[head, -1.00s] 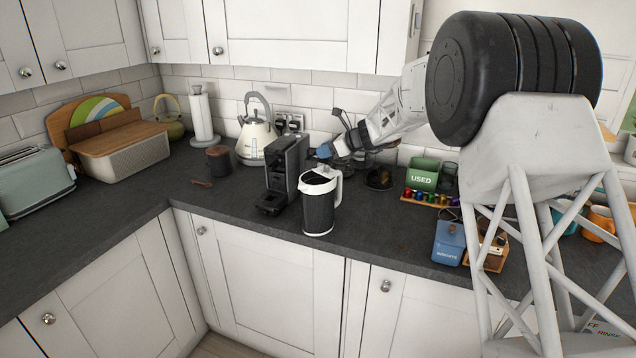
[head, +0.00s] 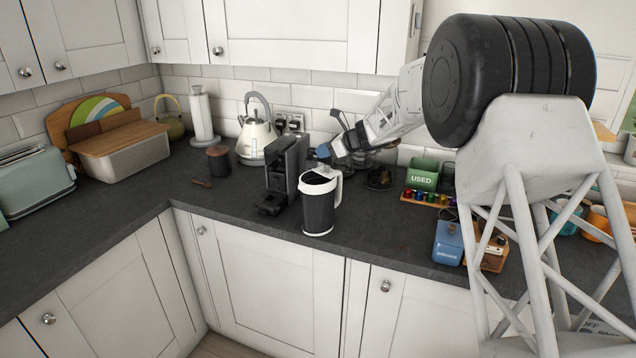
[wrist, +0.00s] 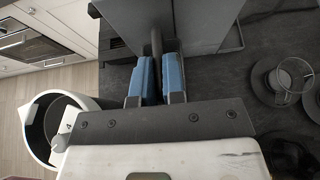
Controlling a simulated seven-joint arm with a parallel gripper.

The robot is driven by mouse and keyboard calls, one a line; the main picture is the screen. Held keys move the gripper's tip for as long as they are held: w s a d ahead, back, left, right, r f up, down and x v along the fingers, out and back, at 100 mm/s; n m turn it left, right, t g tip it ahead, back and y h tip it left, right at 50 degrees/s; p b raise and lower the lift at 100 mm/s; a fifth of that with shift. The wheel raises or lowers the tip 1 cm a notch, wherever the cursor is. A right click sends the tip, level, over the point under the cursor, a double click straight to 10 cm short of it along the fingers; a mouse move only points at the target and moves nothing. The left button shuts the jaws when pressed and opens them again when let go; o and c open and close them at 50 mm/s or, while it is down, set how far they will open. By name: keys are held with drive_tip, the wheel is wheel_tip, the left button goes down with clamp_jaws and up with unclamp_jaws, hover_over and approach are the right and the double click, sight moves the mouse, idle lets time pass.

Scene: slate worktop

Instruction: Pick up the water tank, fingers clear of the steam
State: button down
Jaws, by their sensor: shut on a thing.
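The coffee machine (head: 283,175) stands on the worktop, dark and boxy. What I take to be its water tank (wrist: 190,25) is the grey block at the top of the wrist view, with a dark upright bar like a handle. My gripper (wrist: 158,80) has its two blue fingers closed on that bar, one on each side. In the head view my gripper (head: 324,151) is at the machine's right side, behind the jug, which hides part of the contact. I cannot tell whether the tank is clear of the machine. I see no steam.
A black and white jug (head: 319,205) stands close in front of my gripper. A cream kettle (head: 256,138) is behind the machine. A glass cup on a saucer (wrist: 290,80) is to the right in the wrist view. A green "USED" box (head: 422,174) stands further right.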

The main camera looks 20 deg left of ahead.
drive_tip(key=shift+r, duration=0.25)
drive_tip(key=shift+r, duration=1.8)
drive_tip(key=shift+d, duration=0.1)
